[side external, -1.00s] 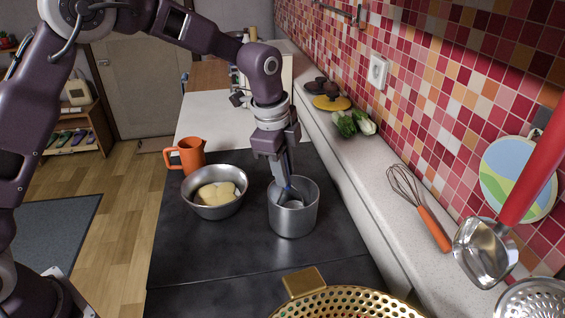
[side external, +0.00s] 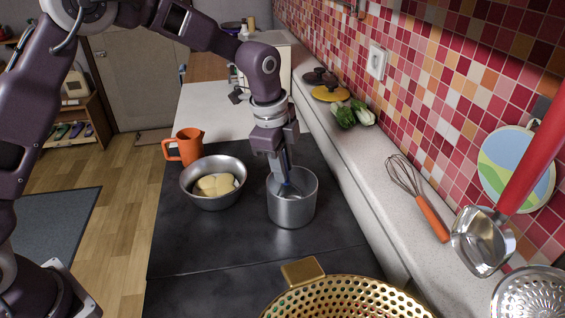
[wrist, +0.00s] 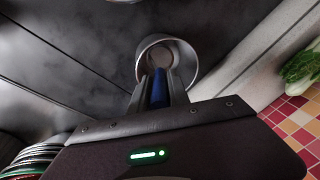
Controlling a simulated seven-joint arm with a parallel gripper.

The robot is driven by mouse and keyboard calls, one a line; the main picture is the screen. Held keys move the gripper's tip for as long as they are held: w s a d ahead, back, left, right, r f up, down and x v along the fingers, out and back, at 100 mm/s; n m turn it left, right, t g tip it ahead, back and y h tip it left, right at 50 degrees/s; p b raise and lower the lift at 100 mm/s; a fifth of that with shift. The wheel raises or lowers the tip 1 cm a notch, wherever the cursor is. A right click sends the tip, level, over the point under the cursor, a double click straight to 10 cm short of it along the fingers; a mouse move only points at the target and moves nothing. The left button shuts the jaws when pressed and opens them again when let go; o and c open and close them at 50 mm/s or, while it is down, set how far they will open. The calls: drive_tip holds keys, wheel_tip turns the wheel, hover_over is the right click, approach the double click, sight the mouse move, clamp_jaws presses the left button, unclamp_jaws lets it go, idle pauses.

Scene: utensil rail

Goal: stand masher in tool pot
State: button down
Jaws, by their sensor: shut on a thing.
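The tool pot (side external: 291,211) is a round steel pot standing upright on the dark counter. It also shows in the wrist view (wrist: 190,60), beyond my fingers. My gripper (side external: 287,178) points down at the pot's mouth, with its fingertips at about rim level. It is shut on the masher, whose blue handle (wrist: 159,88) shows between the fingers in the wrist view. The masher's lower part is hidden by the fingers and the pot wall, so I cannot tell whether it touches the pot's floor.
A steel bowl (side external: 213,198) with pale yellow contents stands left of the pot, with an orange jug (side external: 187,147) behind it. A gold perforated colander (side external: 345,300) is in front. A whisk (side external: 418,197) lies on the right ledge; a ladle (side external: 483,241) hangs at right. The counter's front left is clear.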

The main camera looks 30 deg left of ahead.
drive_tip(key=c, duration=1.1)
unclamp_jaws()
drive_tip(key=shift+c, duration=0.2)
